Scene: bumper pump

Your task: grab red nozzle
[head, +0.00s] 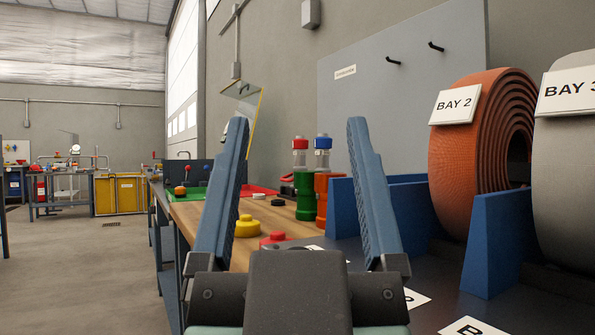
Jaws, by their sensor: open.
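A red-topped piece with a clear body (299,150), which looks like the red nozzle, stands upright at the back of the workbench, above or behind a green cylinder (305,197). A similar blue-topped piece (322,151) stands just to its right, by an orange cylinder (322,207). My gripper (297,123) is open and empty, its two blue-grey fingers wide apart. The red-topped piece shows between the fingers, farther away and apart from them. Its lower end is hard to make out.
On the wooden workbench (205,226) lie a yellow knobbed piece (247,227) and a red one (273,239), partly hidden by my gripper. Blue dividers (345,213) and an orange hose roll (460,150) stand at the right. The floor at left is open.

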